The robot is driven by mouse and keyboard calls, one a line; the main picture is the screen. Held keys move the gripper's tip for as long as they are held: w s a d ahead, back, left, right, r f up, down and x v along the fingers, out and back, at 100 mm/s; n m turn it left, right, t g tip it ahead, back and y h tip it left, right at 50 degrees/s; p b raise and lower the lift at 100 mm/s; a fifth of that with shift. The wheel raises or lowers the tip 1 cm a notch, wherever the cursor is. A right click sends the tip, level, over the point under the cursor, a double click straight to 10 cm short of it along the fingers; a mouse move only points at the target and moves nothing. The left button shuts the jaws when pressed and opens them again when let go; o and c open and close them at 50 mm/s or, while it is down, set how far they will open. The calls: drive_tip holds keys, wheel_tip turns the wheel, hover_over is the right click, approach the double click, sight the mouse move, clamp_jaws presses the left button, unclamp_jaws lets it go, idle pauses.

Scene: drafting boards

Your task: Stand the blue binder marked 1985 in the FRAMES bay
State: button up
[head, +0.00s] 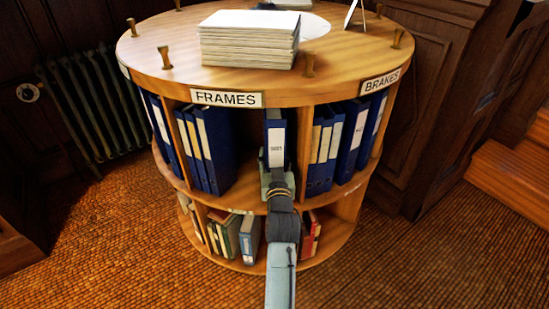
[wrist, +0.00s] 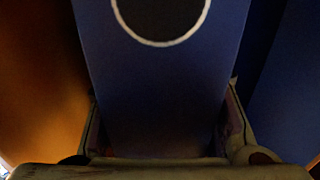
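A blue binder (head: 275,127) with a white spine label stands upright in the FRAMES bay, near the bay's right divider. Its label writing is too small to read surely. The FRAMES sign (head: 227,98) is on the rim above. My gripper (head: 277,180) is at the lower part of the binder's spine. In the wrist view the fingers (wrist: 163,110) lie along both sides of the binder (wrist: 165,75), closed on it; its finger hole shows at the top. The binder's base is hidden by my gripper.
Several blue binders (head: 213,150) stand at the left of this bay, with a gap between. More binders (head: 340,145) fill the BRAKES bay to the right. Books (head: 225,233) stand on the lower shelf. Papers (head: 250,40) and pegs top the round stand.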

drive_tip(key=shift+o, duration=1.4)
drive_tip(key=shift+r, duration=0.15)
